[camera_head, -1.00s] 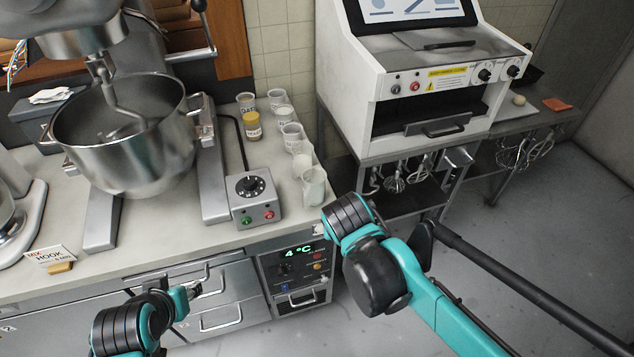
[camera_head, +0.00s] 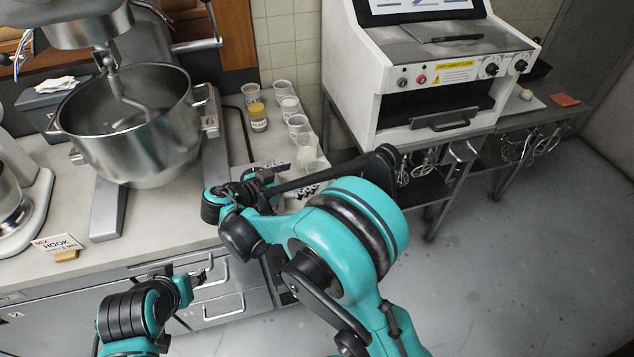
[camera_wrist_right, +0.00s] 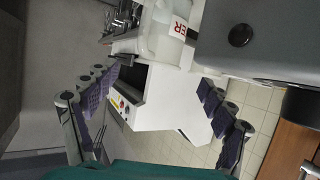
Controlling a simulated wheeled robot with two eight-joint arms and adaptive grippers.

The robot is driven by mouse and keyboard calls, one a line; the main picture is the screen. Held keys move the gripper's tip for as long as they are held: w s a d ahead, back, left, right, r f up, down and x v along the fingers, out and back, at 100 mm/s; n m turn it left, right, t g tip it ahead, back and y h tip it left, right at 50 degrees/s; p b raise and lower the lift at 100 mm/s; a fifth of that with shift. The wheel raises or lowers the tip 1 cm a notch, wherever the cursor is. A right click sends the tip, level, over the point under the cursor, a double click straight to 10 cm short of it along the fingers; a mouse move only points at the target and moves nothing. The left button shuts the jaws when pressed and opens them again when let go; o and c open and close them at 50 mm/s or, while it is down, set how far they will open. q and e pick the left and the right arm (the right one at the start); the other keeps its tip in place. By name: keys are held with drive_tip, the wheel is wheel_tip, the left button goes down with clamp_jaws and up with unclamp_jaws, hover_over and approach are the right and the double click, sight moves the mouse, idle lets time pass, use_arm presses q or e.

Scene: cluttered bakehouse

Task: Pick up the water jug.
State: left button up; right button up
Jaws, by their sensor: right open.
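The water jug (camera_head: 317,166) is a pale, translucent vessel at the counter's right edge, partly hidden behind my right gripper in the head view. In the right wrist view the jug (camera_wrist_right: 167,38) shows part of a red-lettered label, at the top between the finger lines. My right gripper (camera_head: 290,178) is open over the counter edge, close to the jug, with nothing between its purple pads; its spread fingers also show in the wrist view (camera_wrist_right: 158,84). My left gripper (camera_head: 198,279) is low in front of the drawers, too small to read.
A mixer bowl (camera_head: 130,125) stands left; a white machine (camera_head: 425,75) stands right.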

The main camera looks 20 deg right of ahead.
sight(310, 174)
drive_tip(key=x, duration=0.3)
drive_tip(key=shift+s+b, duration=0.15)
drive_tip(key=shift+b, duration=0.25)
drive_tip(key=b+x, duration=0.1)
drive_tip(key=x, duration=0.1)
drive_tip(key=b+x, duration=0.1)
drive_tip(key=x, duration=0.1)
drive_tip(key=shift+f, duration=0.35)
drive_tip(key=shift+w+d, duration=0.2)
drive_tip(key=shift+s+r, duration=0.1)
drive_tip(key=c, duration=1.3)
